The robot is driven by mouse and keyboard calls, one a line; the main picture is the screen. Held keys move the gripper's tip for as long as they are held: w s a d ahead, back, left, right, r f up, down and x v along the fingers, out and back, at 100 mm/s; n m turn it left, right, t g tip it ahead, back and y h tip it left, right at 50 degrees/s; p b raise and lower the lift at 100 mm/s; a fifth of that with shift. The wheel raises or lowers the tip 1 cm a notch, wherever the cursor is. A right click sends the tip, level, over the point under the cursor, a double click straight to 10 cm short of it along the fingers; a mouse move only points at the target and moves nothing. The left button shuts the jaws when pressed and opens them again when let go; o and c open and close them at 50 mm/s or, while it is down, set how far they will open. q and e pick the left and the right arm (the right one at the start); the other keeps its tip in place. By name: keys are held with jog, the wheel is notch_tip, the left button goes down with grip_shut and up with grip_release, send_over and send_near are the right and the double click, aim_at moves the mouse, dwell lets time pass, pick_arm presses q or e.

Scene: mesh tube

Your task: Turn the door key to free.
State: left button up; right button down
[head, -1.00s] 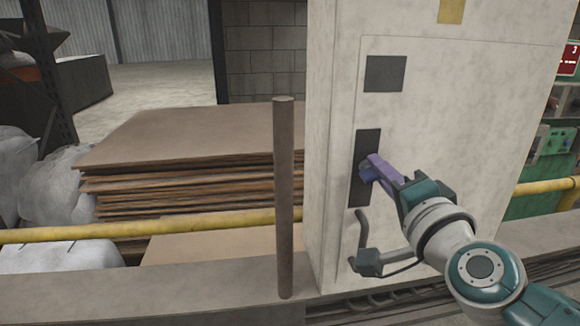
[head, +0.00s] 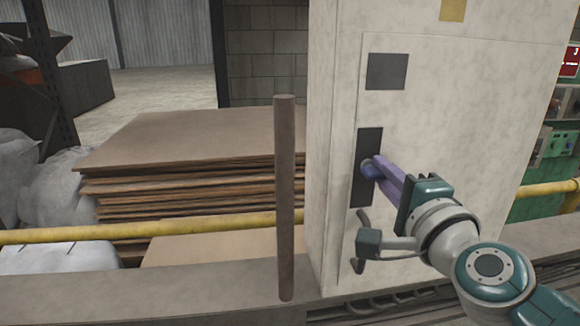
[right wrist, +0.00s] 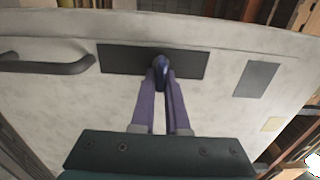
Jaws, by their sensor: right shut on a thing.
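The door key (right wrist: 161,66) is a small dark blue piece at the dark lock plate (head: 361,185) on the pale cabinet door (head: 450,100). My right gripper (head: 373,168) has its purple fingers closed around the key, right in front of the plate. In the right wrist view its fingertips (right wrist: 162,75) meet on the key, which hides the keyhole. In the head view the fingers mostly cover the key. A grey door handle (right wrist: 45,65) is beside the plate; in the head view it is partly hidden behind my wrist. My left gripper is out of view.
A brown post (head: 285,200) stands left of the cabinet. A yellow rail (head: 150,229) runs behind it, in front of stacked brown sheets (head: 190,150). A grey square (head: 386,72) is on the door above the plate.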

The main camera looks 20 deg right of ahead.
jog(key=c, duration=0.9)
grip_release()
jog(key=shift+s, duration=0.15)
jog(key=v, duration=0.9)
jog(key=shift+s+a, duration=0.15)
jog(key=shift+s, duration=0.15)
